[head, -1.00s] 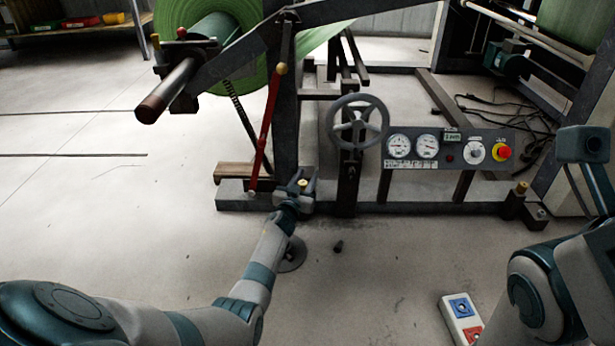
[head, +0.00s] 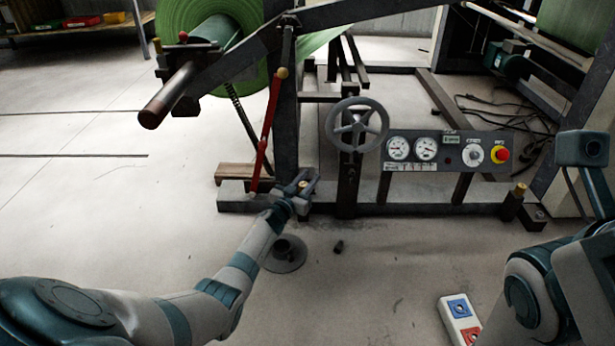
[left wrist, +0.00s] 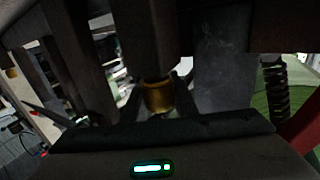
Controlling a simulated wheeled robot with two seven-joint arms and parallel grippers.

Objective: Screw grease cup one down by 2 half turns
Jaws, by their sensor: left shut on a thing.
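A brass grease cup (left wrist: 158,97) shows in the middle of the left wrist view, between my left gripper's fingers. In the head view only a small brass spot of that cup (head: 303,184) shows between the fingers, low on the machine's front beam. My left gripper (head: 306,181) is shut on this cup. Another brass cup (head: 520,188) stands on a dark block at the right end of the beam. My right arm shows at the right edge of the head view, but its gripper's fingers are not in view.
A red lever (head: 267,125) stands just left of my left gripper. A handwheel (head: 357,124) and a gauge panel (head: 440,150) stand to the right. A round floor base (head: 286,256) and a small dark piece (head: 339,247) are on the floor nearby.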

